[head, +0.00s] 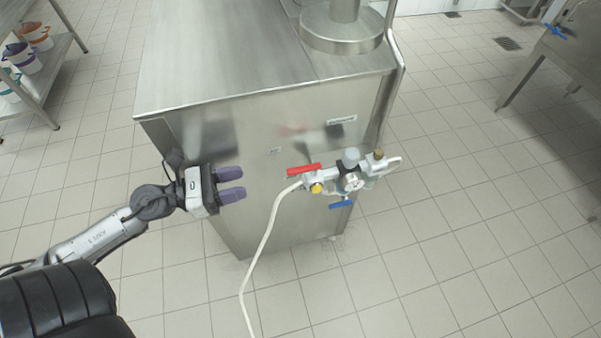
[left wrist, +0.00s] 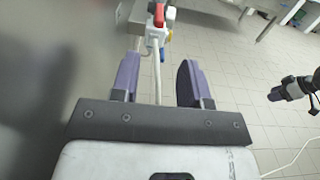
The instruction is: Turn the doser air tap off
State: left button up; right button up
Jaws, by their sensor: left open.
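An air fitting assembly (head: 347,180) sticks out from the steel cabinet's side in the head view. It carries a red lever (head: 304,169) at its upper left, lying roughly level, and a blue lever (head: 341,204) below. I cannot tell from labels which one is the doser air tap. My left gripper (head: 242,183) is open and empty, left of the red lever and apart from it, fingers pointing toward it. In the left wrist view the red lever (left wrist: 158,15) shows ahead, beyond and between the fingers. A dark gripper, seemingly my right (left wrist: 290,89), shows at the right edge there, its jaws unclear.
The steel cabinet (head: 235,60) stands behind the assembly. A white hose (head: 262,240) hangs from the assembly toward the floor. Tiled floor is free at right.

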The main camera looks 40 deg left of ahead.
aim_at(297, 169)
pick_arm(q)
jog(key=shift+p+x, duration=4.8)
jog(key=shift+x, duration=2)
grip_shut()
